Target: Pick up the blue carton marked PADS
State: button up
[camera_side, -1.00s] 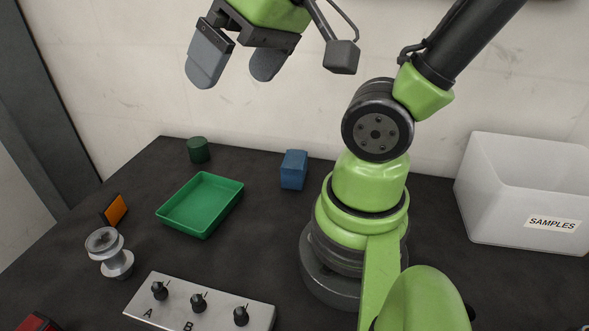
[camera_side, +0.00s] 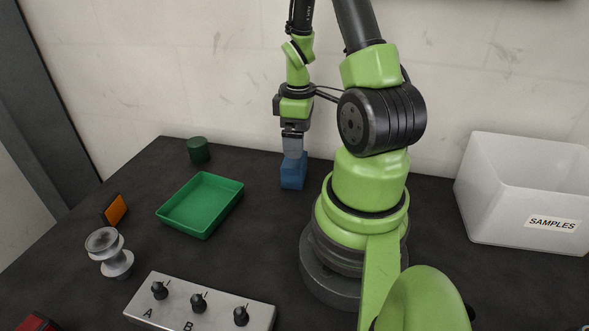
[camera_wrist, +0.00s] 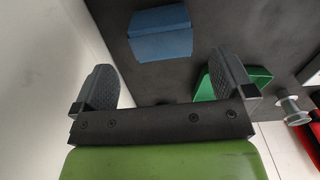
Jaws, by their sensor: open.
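The blue carton (camera_side: 292,176) stands on the dark table near the back, just left of my arm's base. No PADS marking can be read on it in these views. My gripper (camera_side: 292,152) is right above the carton in the side view and hides part of its top. In the wrist view the carton (camera_wrist: 161,34) lies ahead of and between the two spread fingers of my gripper (camera_wrist: 166,84). The gripper is open and holds nothing.
A green tray (camera_side: 200,232) and a dark green cylinder (camera_side: 198,150) are left of the carton. An orange block (camera_side: 115,209), a metal spool (camera_side: 112,258) and a knob panel (camera_side: 190,314) stand nearer. A SAMPLES bin (camera_side: 490,222) is at right.

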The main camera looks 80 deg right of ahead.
aim_at(294, 163)
jog(key=shift+w+f, duration=0.2)
jog(key=shift+f, duration=1.65)
jog(key=shift+w+f, duration=0.15)
jog(key=shift+f, duration=1.7)
jog(key=c, duration=0.9)
